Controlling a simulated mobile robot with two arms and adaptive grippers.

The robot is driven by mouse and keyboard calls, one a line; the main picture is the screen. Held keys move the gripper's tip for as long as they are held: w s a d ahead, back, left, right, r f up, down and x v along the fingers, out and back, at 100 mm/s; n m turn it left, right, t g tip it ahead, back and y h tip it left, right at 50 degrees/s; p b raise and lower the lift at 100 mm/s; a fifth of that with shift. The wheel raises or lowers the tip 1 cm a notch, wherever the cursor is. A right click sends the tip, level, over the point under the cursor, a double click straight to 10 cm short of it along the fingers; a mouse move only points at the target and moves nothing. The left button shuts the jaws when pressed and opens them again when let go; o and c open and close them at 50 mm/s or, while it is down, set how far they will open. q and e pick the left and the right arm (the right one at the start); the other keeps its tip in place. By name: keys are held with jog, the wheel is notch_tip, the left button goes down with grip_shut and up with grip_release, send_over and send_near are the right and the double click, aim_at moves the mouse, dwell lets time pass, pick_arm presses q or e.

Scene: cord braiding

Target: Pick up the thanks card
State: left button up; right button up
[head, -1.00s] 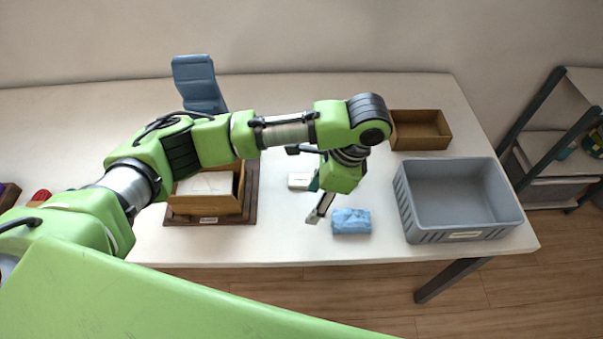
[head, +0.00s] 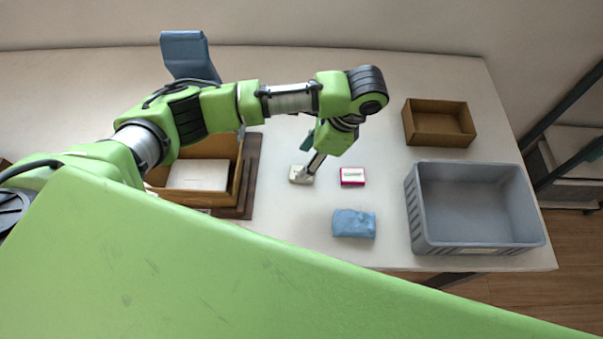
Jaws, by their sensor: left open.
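A small pink-edged white card or box (head: 352,177) with lettering too small to read lies on the table, right of my left gripper. A small white item (head: 300,175) lies left of it, partly hidden by my fingers. I cannot tell which of the two is the thanks card. My left gripper (head: 310,170) is open and points down at the white item; I cannot tell whether it touches. My right gripper is out of view.
A blue bundle (head: 354,223) lies in front of the pink-edged item. A grey bin (head: 412,215) and a brown tray (head: 438,141) stand at right. A wooden box (head: 236,180) holding something white is at left. A blue stand (head: 188,54) stands behind.

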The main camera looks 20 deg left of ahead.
aim_at(295, 172)
pick_arm(q)
jog(key=shift+a+f, duration=0.1)
jog(key=shift+f, duration=0.35)
jog(key=shift+p+x, duration=0.5)
jog(key=shift+x, duration=1.85)
jog(key=shift+w+a+f, duration=0.1)
jog(key=shift+w+f, duration=0.05)
jog(key=shift+f, duration=0.1)
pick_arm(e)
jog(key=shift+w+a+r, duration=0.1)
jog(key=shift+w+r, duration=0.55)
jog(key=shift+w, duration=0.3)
pick_arm(q)
jog(key=shift+f+p, duration=0.15)
jog(key=shift+p, duration=0.2)
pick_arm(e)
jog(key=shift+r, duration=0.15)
pick_arm(q)
jog(key=shift+c, duration=0.4)
jog(key=shift+f, duration=0.1)
jog(key=c, duration=0.8)
